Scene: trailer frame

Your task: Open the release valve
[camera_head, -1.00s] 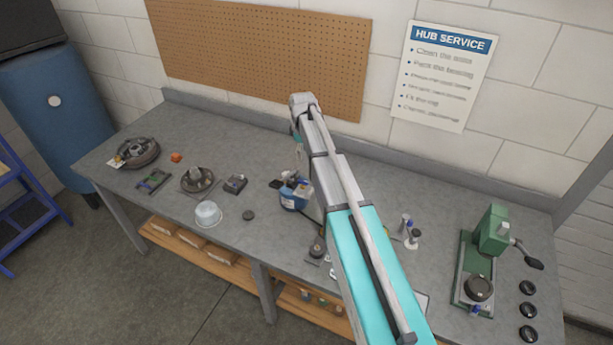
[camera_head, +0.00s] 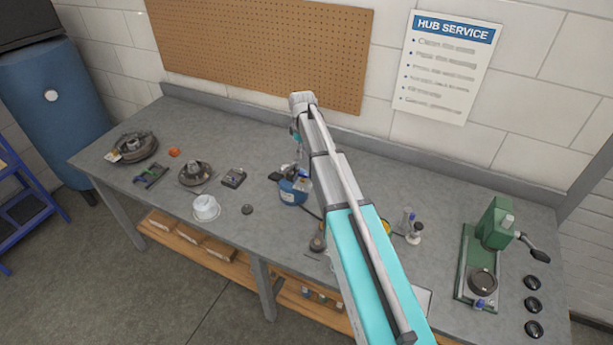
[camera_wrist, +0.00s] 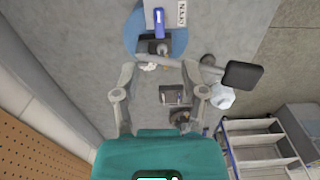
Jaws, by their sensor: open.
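A blue, round-based unit (camera_head: 291,197) stands on the bench, partly hidden by my arm. In the wrist view the blue unit (camera_wrist: 178,42) shows at the top, with a grey block, a white label (camera_wrist: 182,12) and a small blue lever-like part (camera_wrist: 159,22). A grey arm with a black end piece (camera_wrist: 243,75) sticks out to the right. I cannot tell for sure which part is the release valve. My gripper (camera_wrist: 160,75) is open and empty, its fingers apart just below the unit in that view. In the head view my arm mostly hides it.
The grey workbench (camera_head: 225,140) holds hub parts (camera_head: 195,173), a white cup (camera_head: 206,207) and a dark small box (camera_head: 233,178) left of the unit. A green press (camera_head: 490,240) stands at the right. A pegboard (camera_head: 260,50) hangs behind.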

